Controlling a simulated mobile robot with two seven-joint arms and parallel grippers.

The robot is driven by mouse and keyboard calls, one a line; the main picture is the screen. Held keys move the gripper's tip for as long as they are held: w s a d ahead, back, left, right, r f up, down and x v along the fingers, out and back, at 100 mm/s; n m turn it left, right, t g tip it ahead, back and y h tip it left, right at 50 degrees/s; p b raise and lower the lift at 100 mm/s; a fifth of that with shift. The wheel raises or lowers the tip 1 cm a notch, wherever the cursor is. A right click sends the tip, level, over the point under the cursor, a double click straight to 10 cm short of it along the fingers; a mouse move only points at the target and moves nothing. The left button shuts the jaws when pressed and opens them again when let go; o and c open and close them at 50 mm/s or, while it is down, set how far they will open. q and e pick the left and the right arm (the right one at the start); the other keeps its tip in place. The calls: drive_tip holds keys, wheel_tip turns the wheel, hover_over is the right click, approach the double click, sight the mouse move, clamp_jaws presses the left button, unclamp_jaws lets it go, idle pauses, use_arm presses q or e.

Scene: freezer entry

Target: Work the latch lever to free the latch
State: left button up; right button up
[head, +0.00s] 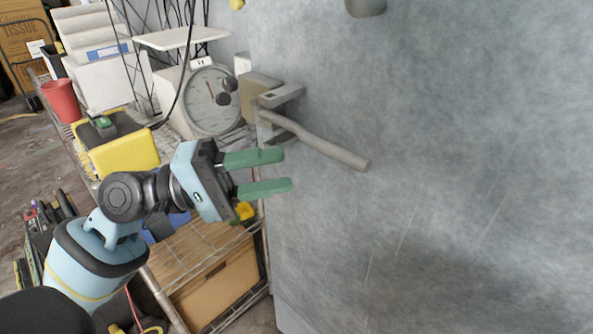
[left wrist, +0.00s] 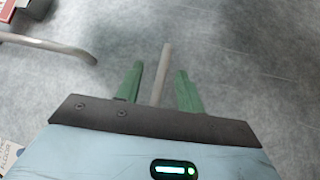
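The latch lever (head: 318,143) is a bent grey bar on the freezer door. It runs down to the right from the latch bracket (head: 282,96) at the door's left edge. My left gripper (head: 286,170) has green fingers, is open, and is below the lever in the head view, apart from it. In the left wrist view, the lever (left wrist: 55,45) shows at upper left, outside the open fingers of my left gripper (left wrist: 160,68). A straight grey rod (left wrist: 161,75) appears between those fingers; I cannot tell what it belongs to. My right gripper is not in view.
The grey freezer door (head: 450,200) fills the right side. A round dial scale (head: 210,98) stands behind the latch. A wire rack (head: 195,247) holds a yellow box (head: 125,154) and a cardboard box (head: 218,288). The door face right of the fingers is clear.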

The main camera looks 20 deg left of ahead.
use_arm(q)
drive_tip(key=shift+v, duration=1.2)
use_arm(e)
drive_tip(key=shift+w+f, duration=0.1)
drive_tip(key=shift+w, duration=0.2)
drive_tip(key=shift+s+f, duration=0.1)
